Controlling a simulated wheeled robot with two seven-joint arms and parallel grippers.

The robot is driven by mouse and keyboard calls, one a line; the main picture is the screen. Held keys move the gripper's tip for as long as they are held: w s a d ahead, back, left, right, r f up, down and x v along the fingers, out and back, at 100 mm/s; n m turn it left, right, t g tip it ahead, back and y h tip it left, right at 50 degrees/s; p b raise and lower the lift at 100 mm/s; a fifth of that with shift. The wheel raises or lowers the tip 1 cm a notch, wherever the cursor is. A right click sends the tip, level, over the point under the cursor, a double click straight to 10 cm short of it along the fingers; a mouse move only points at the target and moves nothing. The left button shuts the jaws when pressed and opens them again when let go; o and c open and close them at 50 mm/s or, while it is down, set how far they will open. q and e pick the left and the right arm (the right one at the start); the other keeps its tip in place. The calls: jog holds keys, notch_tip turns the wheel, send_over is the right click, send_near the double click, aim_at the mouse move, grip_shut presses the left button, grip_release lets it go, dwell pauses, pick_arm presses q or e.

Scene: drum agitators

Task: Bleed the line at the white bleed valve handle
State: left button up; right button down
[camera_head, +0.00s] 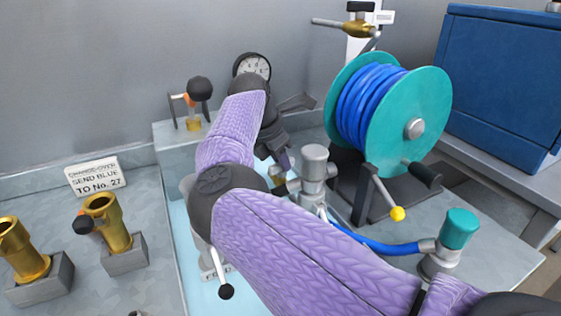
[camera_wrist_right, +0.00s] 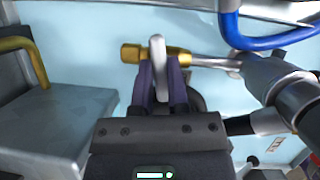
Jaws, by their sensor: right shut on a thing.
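The white bleed valve handle (camera_wrist_right: 157,48) shows in the right wrist view as a short pale lever across a brass valve body (camera_wrist_right: 130,54). My right gripper (camera_wrist_right: 159,82) is shut on the handle, with its dark purple fingers on either side of it. In the head view my right gripper (camera_head: 282,162) reaches down beside a grey cylindrical fitting (camera_head: 314,163). There the handle is hidden by the gripper, and only a bit of brass shows. My left gripper is in neither view.
A teal reel (camera_head: 428,105) with blue hose stands right of the gripper, its yellow-tipped crank (camera_head: 397,213) sticking out. A teal-capped fitting (camera_head: 460,228) is at lower right. Brass tubes (camera_head: 112,222) and a sign (camera_head: 93,176) are left. A black-knobbed lever (camera_head: 225,291) stands below my arm.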

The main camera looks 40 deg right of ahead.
jog(key=shift+m, duration=0.6)
jog(key=shift+m+g+b, duration=0.35)
jog(key=shift+m+g, duration=0.05)
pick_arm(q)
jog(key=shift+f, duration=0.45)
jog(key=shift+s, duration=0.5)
pick_arm(e)
jog(key=shift+m, duration=0.3)
